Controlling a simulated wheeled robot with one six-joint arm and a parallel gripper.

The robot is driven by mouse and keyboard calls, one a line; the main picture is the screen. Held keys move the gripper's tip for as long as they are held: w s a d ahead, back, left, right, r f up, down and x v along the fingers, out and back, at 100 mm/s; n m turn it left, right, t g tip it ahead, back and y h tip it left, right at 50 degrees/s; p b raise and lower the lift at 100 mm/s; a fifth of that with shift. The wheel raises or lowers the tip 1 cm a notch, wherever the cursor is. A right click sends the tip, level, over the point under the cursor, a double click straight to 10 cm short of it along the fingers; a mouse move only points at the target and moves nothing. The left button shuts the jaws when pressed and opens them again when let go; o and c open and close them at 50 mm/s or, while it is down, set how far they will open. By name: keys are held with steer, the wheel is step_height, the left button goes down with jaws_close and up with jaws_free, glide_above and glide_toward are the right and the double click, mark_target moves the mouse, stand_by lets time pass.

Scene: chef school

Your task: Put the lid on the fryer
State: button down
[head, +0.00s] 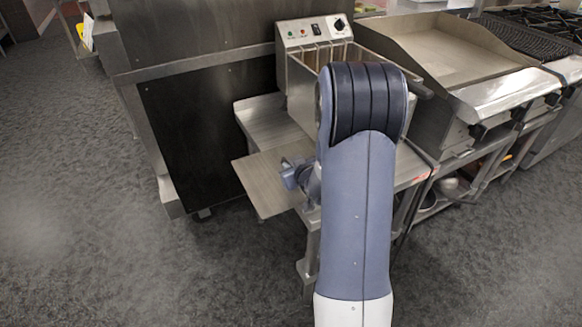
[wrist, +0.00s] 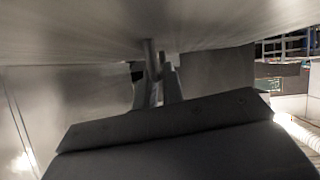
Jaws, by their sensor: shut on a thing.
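The fryer (head: 299,87) is a steel box with a control panel and dark knob, standing on a steel table. Its front is partly hidden by my arm, and its top appears open, with basket wires inside. The lid (head: 262,182) is a flat steel plate, seen in front of and below the fryer, apart from its top. The lid also fills the upper part of the wrist view (wrist: 90,40). My gripper (wrist: 157,72) is shut on the lid, seemingly at its handle; the exact grip is dim. In the head view my arm hides most of the gripper.
A griddle (head: 440,45) stands right of the fryer, with a burner range (head: 540,25) beyond it. A tall steel unit with a dark side panel (head: 205,135) stands at left. The table (head: 265,118) has some bare surface left of the fryer. Open floor (head: 90,220) lies at left.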

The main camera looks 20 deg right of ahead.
steer(key=shift+f, duration=0.15)
steer(key=c, duration=1.5)
jaws_free()
steer(key=shift+c, duration=0.2)
